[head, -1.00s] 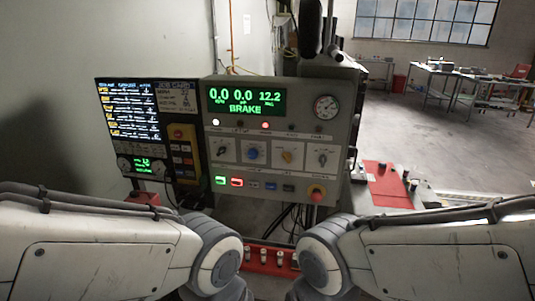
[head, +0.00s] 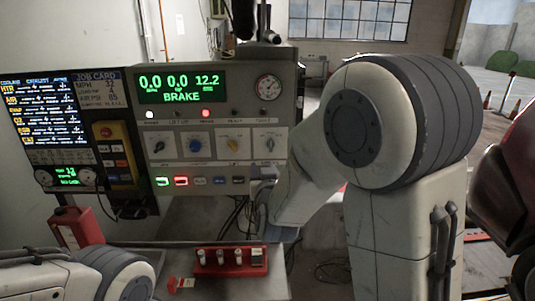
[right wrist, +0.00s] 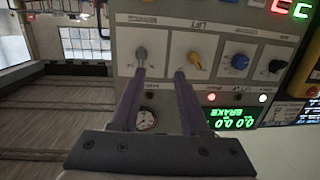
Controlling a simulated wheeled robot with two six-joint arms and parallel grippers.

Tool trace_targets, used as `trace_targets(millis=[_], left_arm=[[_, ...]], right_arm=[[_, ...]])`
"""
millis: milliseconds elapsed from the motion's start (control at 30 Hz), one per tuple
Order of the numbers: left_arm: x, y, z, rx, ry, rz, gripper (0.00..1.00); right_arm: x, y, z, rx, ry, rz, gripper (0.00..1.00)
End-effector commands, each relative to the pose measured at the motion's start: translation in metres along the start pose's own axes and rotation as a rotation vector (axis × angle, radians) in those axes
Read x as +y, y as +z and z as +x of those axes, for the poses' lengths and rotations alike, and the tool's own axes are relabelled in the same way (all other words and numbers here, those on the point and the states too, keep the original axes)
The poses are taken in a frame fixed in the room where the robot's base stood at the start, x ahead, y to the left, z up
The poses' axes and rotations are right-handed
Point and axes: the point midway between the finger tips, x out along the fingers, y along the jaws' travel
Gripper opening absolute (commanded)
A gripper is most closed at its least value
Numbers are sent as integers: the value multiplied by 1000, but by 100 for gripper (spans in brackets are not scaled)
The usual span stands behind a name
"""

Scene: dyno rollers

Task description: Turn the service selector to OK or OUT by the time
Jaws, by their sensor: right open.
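I cannot read which is labelled as the service selector. My right gripper (head: 263,174) is just below and in front of the right grey knob. In the right wrist view, turned upside down, my open, empty gripper (right wrist: 160,75) points at the panel. The end grey knob (right wrist: 141,54) is by one fingertip, the yellow knob (right wrist: 194,61) by the other. Contact is unclear.
The green display (head: 180,88) reads BRAKE. Lit buttons (head: 181,181) sit below the knobs. A job card screen (head: 98,86) is on the left. A red tray (head: 230,262) with several small fittings lies low in front; a red can (head: 75,228) stands left.

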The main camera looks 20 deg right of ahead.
Motion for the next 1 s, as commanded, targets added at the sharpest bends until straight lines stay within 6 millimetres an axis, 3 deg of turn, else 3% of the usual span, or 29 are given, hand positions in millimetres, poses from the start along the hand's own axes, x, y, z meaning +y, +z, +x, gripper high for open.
trace_targets(millis=[100,200,367,700,1000], left_arm=[[0,0,5,0,0,0,50],[0,0,3,0,0,0,50],[0,0,-6,0,0,0,50],[2,-2,-27,0,0,0,50],[2,-2,-31,0,0,0,50]], right_arm=[[22,-7,7,77,65,-7,45],[28,-13,12,105,84,-9,45],[31,-17,32,106,87,-10,45],[35,-24,92,106,84,-9,45],[36,-23,111,106,82,-9,45]])
